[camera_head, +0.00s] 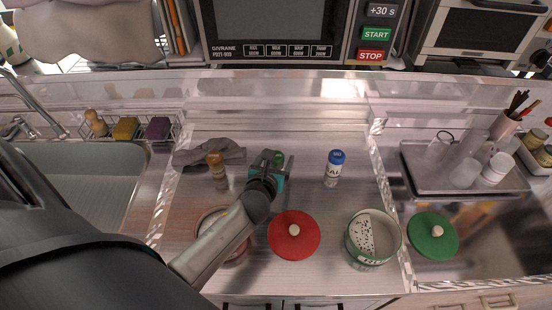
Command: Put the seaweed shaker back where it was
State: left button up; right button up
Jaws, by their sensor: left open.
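A green-capped shaker (279,157) stands on the steel counter, mostly hidden behind my left gripper; I take it for the seaweed shaker. My left gripper (275,168) is open right at this shaker, its fingers near either side of the cap. I cannot tell whether they touch it. A blue-capped shaker (335,168) stands upright to the right, and a brown-capped shaker (217,166) stands to the left. My right gripper is not in view.
A grey cloth (209,153) lies behind the brown-capped shaker. A red lid (294,235), a bowl (373,238) and a green lid (433,235) lie in front and to the right. Another bowl (206,222) is partly under my arm. A microwave (290,30) stands at the back.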

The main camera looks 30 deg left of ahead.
pick_arm(q)
jog(key=shift+r, duration=0.2)
jog(key=p+v, duration=0.2)
jog(key=v, duration=1)
